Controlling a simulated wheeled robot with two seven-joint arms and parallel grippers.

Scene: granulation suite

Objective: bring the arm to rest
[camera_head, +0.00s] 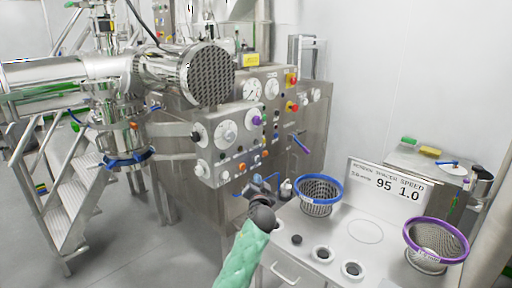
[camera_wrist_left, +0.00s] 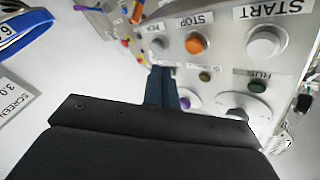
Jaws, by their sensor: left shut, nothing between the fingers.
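My left arm, in a green sleeve, comes up from the bottom of the head view. My left gripper (camera_head: 262,186) is shut and empty, in front of the lower part of the control panel (camera_head: 226,133). In the left wrist view the closed dark fingers (camera_wrist_left: 161,88) point toward the panel's buttons. There the orange STOP button (camera_wrist_left: 197,43) and the white START button (camera_wrist_left: 266,42) show beyond the fingers. I cannot tell the exact gap between fingertips and panel. My right gripper is in neither view.
Steel machinery (camera_head: 120,80) and steps (camera_head: 62,195) stand left; floor (camera_head: 130,240) is clear.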

